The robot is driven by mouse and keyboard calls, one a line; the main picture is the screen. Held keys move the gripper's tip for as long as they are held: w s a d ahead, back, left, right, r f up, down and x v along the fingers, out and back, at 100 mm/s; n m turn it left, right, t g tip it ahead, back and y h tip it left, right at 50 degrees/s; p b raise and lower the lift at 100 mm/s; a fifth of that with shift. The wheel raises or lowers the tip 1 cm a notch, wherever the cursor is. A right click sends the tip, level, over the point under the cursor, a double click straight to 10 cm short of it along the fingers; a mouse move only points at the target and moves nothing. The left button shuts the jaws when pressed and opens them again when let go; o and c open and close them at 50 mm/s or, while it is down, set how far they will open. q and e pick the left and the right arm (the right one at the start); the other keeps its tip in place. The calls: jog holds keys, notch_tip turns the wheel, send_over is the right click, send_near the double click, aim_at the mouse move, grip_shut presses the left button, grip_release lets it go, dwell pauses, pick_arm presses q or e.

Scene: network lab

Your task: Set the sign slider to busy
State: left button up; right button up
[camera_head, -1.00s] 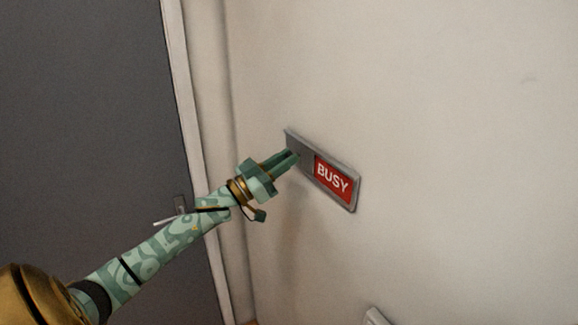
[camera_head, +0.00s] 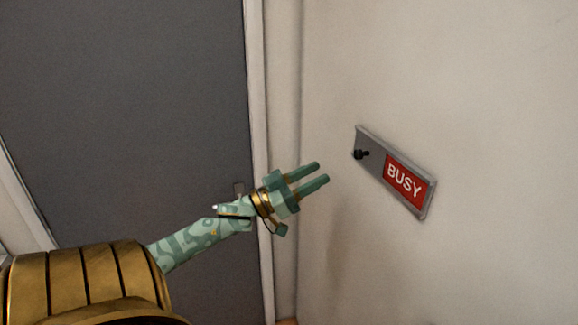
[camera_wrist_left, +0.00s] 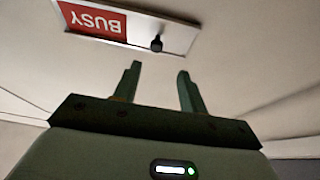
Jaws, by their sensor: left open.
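The sign (camera_head: 421,212) is a grey-framed plate on the pale wall, with a red field reading BUSY (camera_head: 405,180) on its right part. Its grey slider cover (camera_head: 372,166) sits at the left end and carries a small black knob (camera_head: 361,154). My left gripper (camera_head: 323,173) is open and empty, to the left of the sign and apart from it. In the left wrist view, the sign shows upside down with the knob (camera_wrist_left: 156,44) beyond the open fingertips (camera_wrist_left: 159,70). My right gripper is not in view.
The wall (camera_head: 480,80) around the sign is bare.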

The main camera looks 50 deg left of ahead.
pick_arm(q)
jog(key=v, duration=0.6)
jog(key=shift+s+a+b, duration=0.15)
jog(key=shift+s+b, duration=0.05)
jog(key=shift+b, duration=0.25)
jog(key=shift+f, duration=0.1)
